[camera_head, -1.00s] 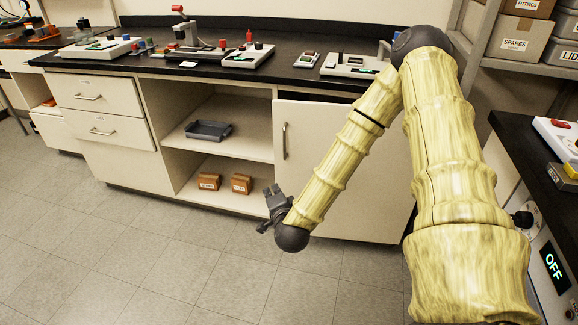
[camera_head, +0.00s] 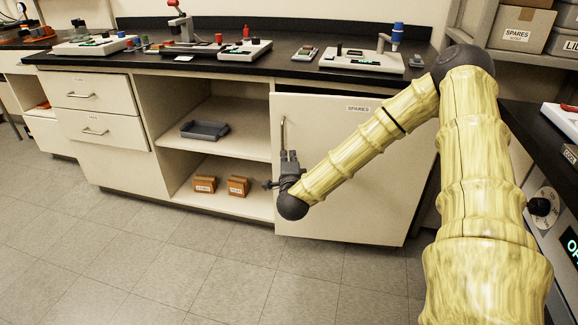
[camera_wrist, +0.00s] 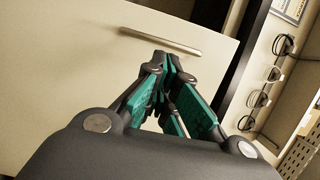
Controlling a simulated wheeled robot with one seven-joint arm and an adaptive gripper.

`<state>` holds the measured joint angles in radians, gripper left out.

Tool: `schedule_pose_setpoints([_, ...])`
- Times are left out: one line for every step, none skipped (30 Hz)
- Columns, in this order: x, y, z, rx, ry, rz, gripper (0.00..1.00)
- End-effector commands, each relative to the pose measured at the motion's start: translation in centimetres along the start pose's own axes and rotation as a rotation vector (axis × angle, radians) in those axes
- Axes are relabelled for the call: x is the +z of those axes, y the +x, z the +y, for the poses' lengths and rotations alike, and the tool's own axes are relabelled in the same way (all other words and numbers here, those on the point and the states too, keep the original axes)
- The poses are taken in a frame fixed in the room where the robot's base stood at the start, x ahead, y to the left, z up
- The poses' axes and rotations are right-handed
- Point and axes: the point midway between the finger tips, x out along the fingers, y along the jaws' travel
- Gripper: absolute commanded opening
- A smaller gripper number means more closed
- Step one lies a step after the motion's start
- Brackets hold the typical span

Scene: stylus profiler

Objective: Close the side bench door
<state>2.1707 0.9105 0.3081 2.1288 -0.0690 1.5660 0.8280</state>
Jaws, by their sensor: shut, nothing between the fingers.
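The side bench door (camera_head: 362,190) is a cream panel with a "SPARES" label on the right of the bench front. It appears slightly ajar, with a dark gap along its top edge. Its vertical bar handle (camera_head: 282,134) is near its left edge; the handle also shows in the wrist view (camera_wrist: 161,42). My gripper (camera_head: 289,156) is in front of the door's left edge, just below the handle, pointing up. In the wrist view my gripper (camera_wrist: 168,62) has its fingertips together and empty, close to the handle. I cannot tell whether they touch the door.
Left of the door is an open compartment with a grey tray (camera_head: 205,130) on its shelf and two brown boxes (camera_head: 238,186) below. Drawers (camera_head: 94,102) are further left. Instruments stand on the black benchtop (camera_head: 290,66). The floor in front (camera_head: 180,270) is clear.

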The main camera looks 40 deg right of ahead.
Motion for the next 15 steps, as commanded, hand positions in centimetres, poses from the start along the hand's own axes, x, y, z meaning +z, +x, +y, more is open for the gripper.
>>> schedule_pose_setpoints([0.0,0.9,0.1,-0.002,0.0,0.001,0.0])
schedule_pose_setpoints([0.0,1.4,0.1,-0.003,0.0,0.001,0.0])
schedule_pose_setpoints([0.0,2.0,0.1,-0.001,-0.001,0.0,0.0])
schedule_pose_setpoints([0.0,2.5,0.1,-0.002,-0.001,0.001,0.0])
schedule_pose_setpoints([0.0,3.0,0.1,-0.002,-0.001,0.001,0.0])
schedule_pose_setpoints([0.0,3.6,0.1,-0.001,-0.001,0.0,0.0])
schedule_pose_setpoints([0.0,4.1,0.1,-0.002,-0.001,0.001,0.0])
schedule_pose_setpoints([0.0,4.5,0.1,-0.001,-0.001,0.001,0.0])
schedule_pose_setpoints([0.0,5.0,0.2,0.0,-0.001,0.0,0.0])
schedule_pose_setpoints([0.0,5.4,0.1,-0.001,-0.001,0.001,0.0])
schedule_pose_setpoints([0.0,5.8,0.1,-0.001,-0.001,0.001,0.0])
schedule_pose_setpoints([0.0,6.1,0.1,0.0,-0.001,0.0,0.0])
schedule_pose_setpoints([0.0,6.4,0.1,0.0,-0.001,0.0,0.0])
schedule_pose_setpoints([0.0,6.6,0.1,0.0,-0.001,0.0,0.0])
schedule_pose_setpoints([0.0,6.9,0.1,0.0,-0.001,0.0,0.0])
